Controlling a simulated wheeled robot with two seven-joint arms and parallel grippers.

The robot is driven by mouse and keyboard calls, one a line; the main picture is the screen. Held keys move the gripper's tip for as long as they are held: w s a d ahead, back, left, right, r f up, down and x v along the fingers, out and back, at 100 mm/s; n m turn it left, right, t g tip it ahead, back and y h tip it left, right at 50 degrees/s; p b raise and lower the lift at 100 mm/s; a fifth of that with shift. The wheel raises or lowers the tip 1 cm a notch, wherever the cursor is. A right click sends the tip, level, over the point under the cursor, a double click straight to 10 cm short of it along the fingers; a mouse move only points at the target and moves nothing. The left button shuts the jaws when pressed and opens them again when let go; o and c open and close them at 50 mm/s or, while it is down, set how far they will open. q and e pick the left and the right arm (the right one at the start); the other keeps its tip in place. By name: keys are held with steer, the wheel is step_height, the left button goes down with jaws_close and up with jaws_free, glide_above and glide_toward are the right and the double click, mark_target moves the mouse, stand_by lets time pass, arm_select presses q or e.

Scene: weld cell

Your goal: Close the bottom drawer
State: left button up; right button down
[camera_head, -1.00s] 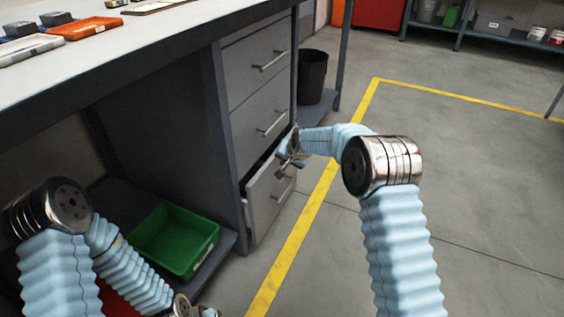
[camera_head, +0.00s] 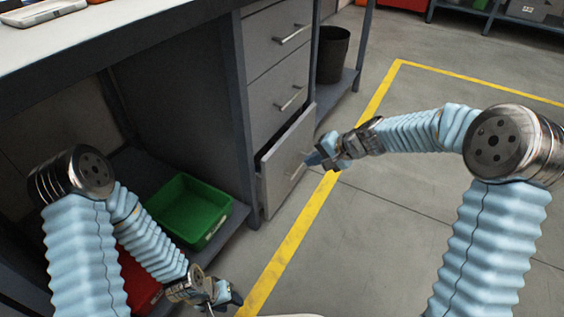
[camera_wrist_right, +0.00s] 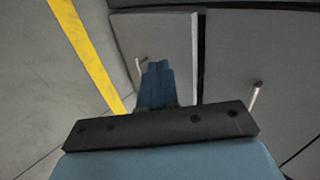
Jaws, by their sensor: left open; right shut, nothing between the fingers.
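The bottom drawer (camera_head: 284,168) is the lowest of three grey drawers under the workbench. It stands partly open, with a dark gap along its top edge. Its front panel also shows in the right wrist view (camera_wrist_right: 165,40), with its handle partly hidden behind the fingers. My right gripper (camera_head: 315,160) is shut and empty, in front of the drawer's face near the handle; whether it touches cannot be told. Its blue fingers show in the right wrist view (camera_wrist_right: 157,85). My left gripper (camera_head: 228,298) is open and empty, low at the bottom, away from the drawer.
Two closed drawers, the middle one (camera_head: 275,95) and the top one (camera_head: 272,40), sit above. A green bin (camera_head: 190,208) stands on the lower shelf at left. A black waste bin (camera_head: 333,55) stands beyond the drawers. Floor with a yellow line (camera_head: 318,205) is clear before them.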

steer(key=b, duration=0.2)
glide_toward(270, 166)
step_height(270, 166, down, 4)
steer(key=a, duration=0.1)
steer(key=w+a, duration=0.1)
steer(key=shift+w+a+r+p, duration=0.1)
steer(key=shift+w+a+p, duration=0.2)
arm_select(q)
steer(key=shift+f, duration=0.8)
arm_select(e)
steer(key=shift+w+a, duration=0.35)
steer(key=shift+a, duration=0.05)
